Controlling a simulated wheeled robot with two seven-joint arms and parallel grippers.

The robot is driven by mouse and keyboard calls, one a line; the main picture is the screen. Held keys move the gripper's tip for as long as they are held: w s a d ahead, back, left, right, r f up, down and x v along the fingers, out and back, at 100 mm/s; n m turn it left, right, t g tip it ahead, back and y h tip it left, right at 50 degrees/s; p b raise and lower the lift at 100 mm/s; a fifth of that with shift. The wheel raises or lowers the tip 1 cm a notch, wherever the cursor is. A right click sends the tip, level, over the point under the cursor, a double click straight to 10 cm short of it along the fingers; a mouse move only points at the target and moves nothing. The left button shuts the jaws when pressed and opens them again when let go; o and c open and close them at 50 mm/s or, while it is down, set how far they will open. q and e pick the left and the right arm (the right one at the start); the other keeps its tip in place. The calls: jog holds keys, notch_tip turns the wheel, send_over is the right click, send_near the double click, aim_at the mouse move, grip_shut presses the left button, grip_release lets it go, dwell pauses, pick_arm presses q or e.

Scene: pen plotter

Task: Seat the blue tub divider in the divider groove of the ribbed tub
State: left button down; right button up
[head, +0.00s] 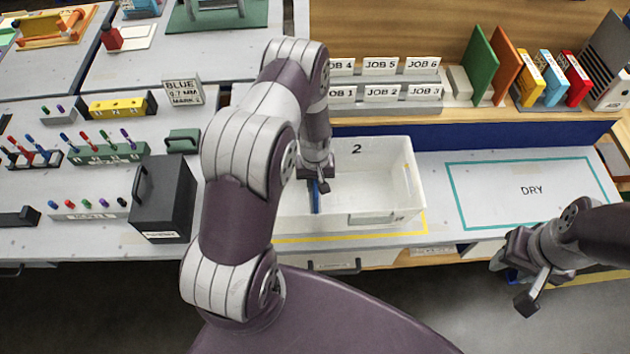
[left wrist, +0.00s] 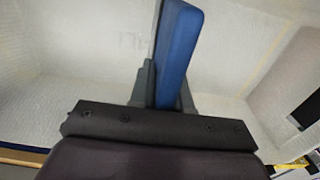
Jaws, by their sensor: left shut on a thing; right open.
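The ribbed tub (head: 392,192) is a white open box marked 2, standing on the table inside a yellow outline. My left gripper (head: 318,185) reaches down into the left part of the tub and is shut on the blue tub divider (head: 315,200). In the left wrist view the divider (left wrist: 178,50) stands on edge between the dark fingers, with pale tub walls around it. The divider groove is not clear in either view, and I cannot tell whether the divider touches it. My right gripper (head: 525,280) is open and empty, in front of the table's edge at the right.
A flat area marked DRY (head: 530,190) lies clear to the right of the tub. A dark grey box (head: 163,200) and pen racks (head: 108,153) stand to the left. Job card holders (head: 385,90) and colored binders (head: 550,78) stand behind.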

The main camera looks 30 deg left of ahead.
pick_arm(q)
jog(key=shift+w+f, duration=0.1)
jog(key=shift+f, duration=0.3)
jog(key=c, duration=1.1)
grip_release()
jog(key=shift+r, duration=0.15)
